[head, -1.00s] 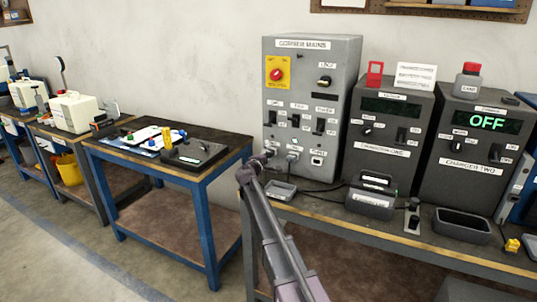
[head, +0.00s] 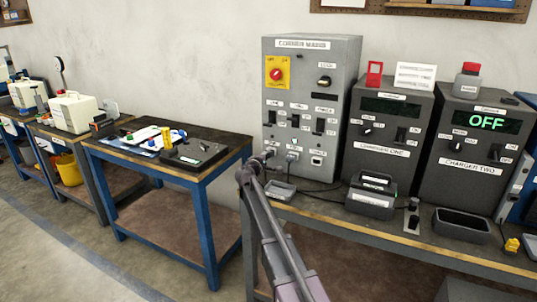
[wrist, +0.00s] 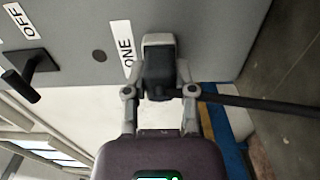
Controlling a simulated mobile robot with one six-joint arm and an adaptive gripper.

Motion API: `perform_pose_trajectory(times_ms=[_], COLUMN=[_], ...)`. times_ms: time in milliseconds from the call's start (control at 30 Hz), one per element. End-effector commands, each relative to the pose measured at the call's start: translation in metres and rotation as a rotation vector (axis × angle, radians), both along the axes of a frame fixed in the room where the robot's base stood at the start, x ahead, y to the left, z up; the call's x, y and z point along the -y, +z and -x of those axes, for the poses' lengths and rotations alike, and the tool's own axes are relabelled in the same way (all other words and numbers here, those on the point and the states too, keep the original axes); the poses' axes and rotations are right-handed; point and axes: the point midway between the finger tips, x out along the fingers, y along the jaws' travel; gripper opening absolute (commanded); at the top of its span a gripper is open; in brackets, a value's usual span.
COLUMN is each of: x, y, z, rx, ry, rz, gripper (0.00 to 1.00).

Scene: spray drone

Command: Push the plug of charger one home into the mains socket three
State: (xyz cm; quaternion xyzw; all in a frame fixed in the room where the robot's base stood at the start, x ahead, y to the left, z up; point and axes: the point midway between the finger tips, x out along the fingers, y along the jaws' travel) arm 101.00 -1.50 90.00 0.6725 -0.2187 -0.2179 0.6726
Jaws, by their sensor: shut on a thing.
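The grey mains cabinet (head: 310,90) stands on the bench in the head view, with a row of sockets low on its front. My gripper (head: 262,158) is at the lowest left part of this front. In the wrist view my gripper (wrist: 160,76) is shut on a dark plug (wrist: 158,66), whose black cable (wrist: 250,100) runs off right. The plug's front meets a grey socket surround (wrist: 158,40) beside a label reading ONE (wrist: 126,48). I cannot tell how deep it sits. The rightmost socket (head: 317,160) looks empty.
A grey tray (head: 281,190) lies below on the bench. Charger one (head: 385,145) stands to the right, with charger two (head: 470,160) beyond. A black switch lever (wrist: 25,75) juts from the cabinet.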

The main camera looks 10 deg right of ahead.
Motion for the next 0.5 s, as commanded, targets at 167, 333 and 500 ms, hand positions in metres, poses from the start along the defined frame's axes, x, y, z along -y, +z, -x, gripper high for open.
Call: perform_pose_trajectory(times_ms=[167, 333, 500], x=[-0.002, -0.005, -0.008], y=[0.0, 0.0, 0.0], z=[0.002, 0.007, 0.01], rx=[0.0, 0.0, 0.0], ry=[0.0, 0.0, 0.0], rz=[0.001, 0.0, 0.0], gripper=[0.0, 0.0, 0.0])
